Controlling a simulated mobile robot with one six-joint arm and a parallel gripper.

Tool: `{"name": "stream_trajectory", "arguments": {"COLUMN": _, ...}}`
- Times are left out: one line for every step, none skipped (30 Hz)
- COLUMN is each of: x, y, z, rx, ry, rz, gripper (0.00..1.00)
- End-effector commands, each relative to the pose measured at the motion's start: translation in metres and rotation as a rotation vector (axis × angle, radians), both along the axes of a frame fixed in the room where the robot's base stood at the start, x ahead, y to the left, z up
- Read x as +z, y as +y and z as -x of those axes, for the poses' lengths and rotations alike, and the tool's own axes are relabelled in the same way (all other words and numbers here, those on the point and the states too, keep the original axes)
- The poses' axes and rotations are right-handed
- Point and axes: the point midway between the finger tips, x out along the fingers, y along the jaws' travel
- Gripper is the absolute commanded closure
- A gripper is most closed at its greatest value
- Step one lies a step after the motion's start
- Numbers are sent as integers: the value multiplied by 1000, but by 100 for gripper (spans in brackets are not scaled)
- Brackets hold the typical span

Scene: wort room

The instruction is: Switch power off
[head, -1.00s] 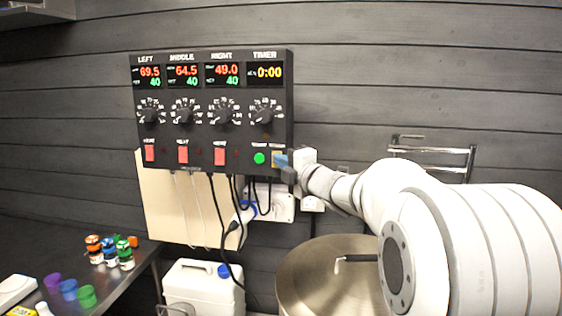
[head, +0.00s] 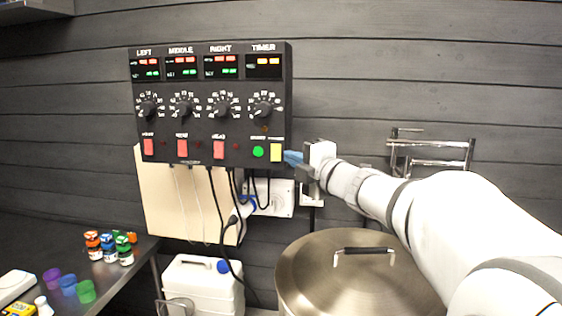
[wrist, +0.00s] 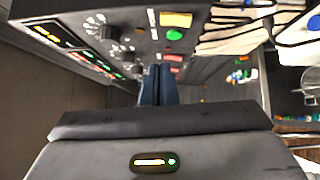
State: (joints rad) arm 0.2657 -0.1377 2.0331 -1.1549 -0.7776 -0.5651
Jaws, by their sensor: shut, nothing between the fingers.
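The black control box (head: 212,135) hangs on the wall with several displays, dials, red rocker switches (head: 182,148), a green button (head: 258,152) and a yellow button (head: 276,152). My gripper (head: 290,158) is shut and empty, its blue fingertips just right of the box's lower right corner, near the yellow button. Whether they touch the box is unclear. In the wrist view the closed blue fingers (wrist: 158,86) point along the box, with the yellow button (wrist: 176,19) beyond them. A white wall socket plate (head: 282,200) with plugs and black cables sits below the box.
A large steel pot (head: 330,282) with a lid handle stands below my arm. A white jerrycan (head: 200,280) stands left of it. Small jars (head: 108,247) and coloured cups (head: 68,286) sit on the dark table at left. A metal rack (head: 430,155) is on the wall.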

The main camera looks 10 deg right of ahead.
Motion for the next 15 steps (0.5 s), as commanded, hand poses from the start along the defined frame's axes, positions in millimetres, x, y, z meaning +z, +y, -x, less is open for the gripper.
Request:
{"name": "stream_trajectory", "arguments": {"x": 1, "y": -5, "z": 10, "rx": -2, "ry": -4, "rz": 1, "gripper": 100}}
{"name": "stream_trajectory", "arguments": {"x": 1, "y": -7, "z": 14, "rx": -2, "ry": -4, "rz": 1, "gripper": 100}}
{"name": "stream_trajectory", "arguments": {"x": 2, "y": -9, "z": 20, "rx": -2, "ry": -3, "rz": 2, "gripper": 100}}
{"name": "stream_trajectory", "arguments": {"x": 2, "y": -11, "z": 23, "rx": -2, "ry": -3, "rz": 2, "gripper": 100}}
{"name": "stream_trajectory", "arguments": {"x": 2, "y": -12, "z": 26, "rx": -2, "ry": -3, "rz": 1, "gripper": 100}}
{"name": "stream_trajectory", "arguments": {"x": 3, "y": -14, "z": 29, "rx": 0, "ry": -2, "rz": 0, "gripper": 100}}
{"name": "stream_trajectory", "arguments": {"x": 3, "y": -14, "z": 31, "rx": 0, "ry": -3, "rz": 1, "gripper": 100}}
{"name": "stream_trajectory", "arguments": {"x": 4, "y": -15, "z": 33, "rx": 1, "ry": -2, "rz": 1, "gripper": 100}}
{"name": "stream_trajectory", "arguments": {"x": 4, "y": -16, "z": 34, "rx": 1, "ry": -1, "rz": 1, "gripper": 100}}
{"name": "stream_trajectory", "arguments": {"x": 4, "y": -16, "z": 35, "rx": 1, "ry": -1, "rz": 1, "gripper": 100}}
{"name": "stream_trajectory", "arguments": {"x": 4, "y": -16, "z": 36, "rx": 1, "ry": -1, "rz": 1, "gripper": 100}}
{"name": "stream_trajectory", "arguments": {"x": 4, "y": -16, "z": 36, "rx": 1, "ry": -1, "rz": 0, "gripper": 100}}
{"name": "stream_trajectory", "arguments": {"x": 4, "y": -16, "z": 36, "rx": 1, "ry": 0, "rz": 0, "gripper": 100}}
{"name": "stream_trajectory", "arguments": {"x": 4, "y": -16, "z": 36, "rx": 1, "ry": 0, "rz": 0, "gripper": 100}}
{"name": "stream_trajectory", "arguments": {"x": 4, "y": -16, "z": 36, "rx": 2, "ry": 0, "rz": 0, "gripper": 100}}
